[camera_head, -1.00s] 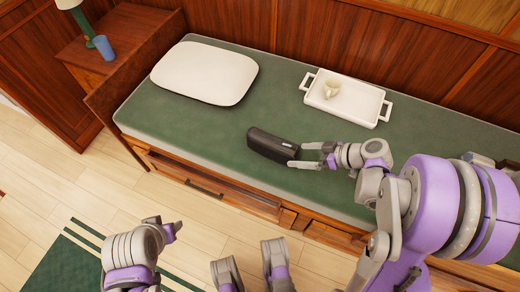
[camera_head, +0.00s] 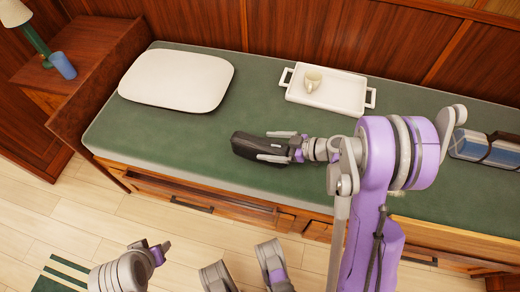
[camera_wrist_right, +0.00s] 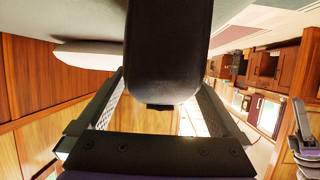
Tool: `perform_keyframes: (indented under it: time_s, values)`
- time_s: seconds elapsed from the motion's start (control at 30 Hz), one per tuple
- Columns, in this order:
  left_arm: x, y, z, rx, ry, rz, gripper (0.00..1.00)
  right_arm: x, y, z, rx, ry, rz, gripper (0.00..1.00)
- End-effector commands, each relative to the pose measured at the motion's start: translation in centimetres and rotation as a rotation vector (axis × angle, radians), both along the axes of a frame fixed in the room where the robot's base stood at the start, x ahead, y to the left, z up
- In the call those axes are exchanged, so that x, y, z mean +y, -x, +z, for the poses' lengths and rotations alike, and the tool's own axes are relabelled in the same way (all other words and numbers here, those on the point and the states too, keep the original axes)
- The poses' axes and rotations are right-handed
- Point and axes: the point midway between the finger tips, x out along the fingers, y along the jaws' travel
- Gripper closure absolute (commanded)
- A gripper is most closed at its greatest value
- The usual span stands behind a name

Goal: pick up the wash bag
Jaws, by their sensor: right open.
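The wash bag (camera_head: 243,147) is a dark, rounded oblong bag lying on the green bunk cushion, below and between the pillow and the tray. My right gripper (camera_head: 268,146) is open, with one finger along each long side of the bag's right end. In the right wrist view, the bag (camera_wrist_right: 168,50) fills the upper middle between the two spread fingers (camera_wrist_right: 163,105). A gap shows beside the bag near the finger bases; contact at the tips cannot be told. My left arm shows low in the head view, with its gripper (camera_head: 160,251) away from the bunk and its jaw state unclear.
A white pillow (camera_head: 177,80) lies to the left on the bunk (camera_head: 400,112). A white tray (camera_head: 345,92) with a cream cup (camera_head: 312,79) stands behind the bag.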

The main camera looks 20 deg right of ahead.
Motion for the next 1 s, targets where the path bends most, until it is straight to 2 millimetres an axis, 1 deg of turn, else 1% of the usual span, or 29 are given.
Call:
perform_keyframes:
  time_s: [0.03, 0.13, 0.43, 0.57, 0.6, 0.67, 0.7, 0.77, 0.8, 0.87, 0.9, 1.0]
  values:
    - [0.0, 0.0, -0.4, 0.001, 0.000, 0.000, 0.48, 0.7, -0.4, -0.5, 0.001, -0.001, 0.004, 0.00]
    - [0.0, -0.1, -0.6, 0.002, 0.000, 0.000, 0.48, 1.4, -1.1, -0.8, 0.001, -0.001, 0.003, 0.00]
    - [0.0, -0.1, -0.6, 0.002, 0.000, 0.000, 0.48, 1.6, -1.5, -0.9, 0.001, 0.000, 0.000, 0.00]
    - [0.0, -0.1, -0.6, 0.002, 0.000, 0.000, 0.48, 1.6, -1.5, -0.9, 0.001, -0.001, 0.000, 0.23]
    - [0.0, -0.1, -0.6, 0.002, 0.000, 0.000, 0.48, 1.6, -1.5, -0.9, 0.001, -0.001, 0.000, 0.31]
    - [0.0, -0.1, -0.6, 0.002, 0.000, 0.000, 0.48, 1.6, -1.4, -0.9, 0.001, -0.001, 0.000, 0.41]
    - [0.0, -0.1, -0.6, 0.002, 0.000, 0.000, 0.48, 1.6, -1.4, -0.9, 0.001, -0.001, 0.000, 0.49]
    - [0.0, -0.1, -0.6, 0.002, 0.000, 0.000, 0.48, 1.6, -1.4, -0.9, 0.001, -0.001, 0.000, 0.59]
    - [0.0, -0.1, -0.6, 0.002, 0.000, 0.000, 0.48, 1.6, -1.4, -0.9, 0.001, -0.001, 0.000, 0.67]
    - [0.0, -0.1, -0.6, 0.002, 0.000, 0.000, 0.48, 1.6, -1.4, -0.9, 0.001, 0.000, 0.000, 0.77]
    - [0.0, -0.1, -0.6, 0.002, 0.000, 0.000, 0.48, 1.6, -1.4, -0.9, 0.001, 0.000, 0.000, 0.85]
    - [0.0, -0.1, -0.6, 0.002, 0.000, 0.000, 0.48, 1.6, -1.4, -0.9, 0.001, 0.000, 0.000, 1.00]
